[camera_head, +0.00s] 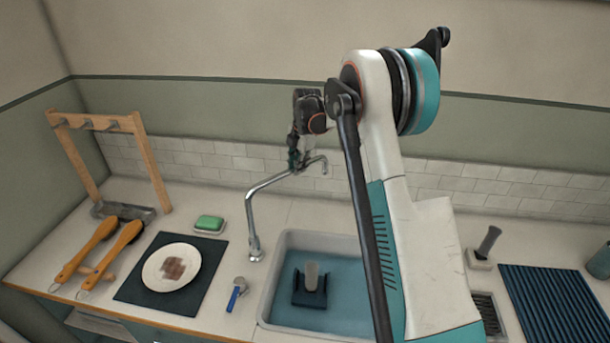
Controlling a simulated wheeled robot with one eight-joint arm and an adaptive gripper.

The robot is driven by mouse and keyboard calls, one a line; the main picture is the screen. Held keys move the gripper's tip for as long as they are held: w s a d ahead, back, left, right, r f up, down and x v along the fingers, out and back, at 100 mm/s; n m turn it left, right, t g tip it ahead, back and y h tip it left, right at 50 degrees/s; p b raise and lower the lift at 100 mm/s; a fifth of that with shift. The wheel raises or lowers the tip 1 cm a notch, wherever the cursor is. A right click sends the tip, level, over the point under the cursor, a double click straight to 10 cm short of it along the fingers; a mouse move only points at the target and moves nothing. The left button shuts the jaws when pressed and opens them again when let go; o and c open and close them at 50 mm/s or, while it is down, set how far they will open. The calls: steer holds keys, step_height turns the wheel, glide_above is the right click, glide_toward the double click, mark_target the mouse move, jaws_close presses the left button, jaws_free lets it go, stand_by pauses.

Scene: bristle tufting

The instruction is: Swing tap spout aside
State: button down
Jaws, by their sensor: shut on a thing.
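The chrome tap spout (262,187) rises from its base (255,250) on the counter at the left of the sink. It runs up and to the right to a hooked end (322,162). My gripper (295,160) is shut on the spout near its far end, coming down from above. The fingers are small and dark here, and part of the spout is hidden behind them. The sink (272,262) lies below and holds bluish water, with a dark block bearing a grey upright piece (311,276) in it. My arm hides the sink's right part.
A dark mat (135,290) with a stained plate (171,267), a green sponge (209,223), a blue-handled tool (235,294), wooden-handled brushes (88,249) and a wooden rack (148,160) stand left. A ribbed blue mat (555,300) lies right. The tiled wall (240,160) is close behind.

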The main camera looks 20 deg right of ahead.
steer(key=w+a+n, duration=0.4)
steer(key=w+n, duration=0.1)
steer(key=w, duration=0.3)
steer(key=shift+w+a+n+g+y, duration=0.15)
steer(key=shift+w+n+g+y, duration=0.15)
steer(key=shift+y, duration=0.1)
steer(key=c, duration=1.5)
jaws_free()
steer(key=shift+o, duration=0.2)
steer(key=shift+r, duration=0.1)
step_height(320, 180, up, 12)
steer(key=s+d, duration=0.1)
steer(key=shift+s+d+f, duration=0.2)
steer(key=shift+s+d, duration=0.05)
steer(key=shift+s, duration=0.1)
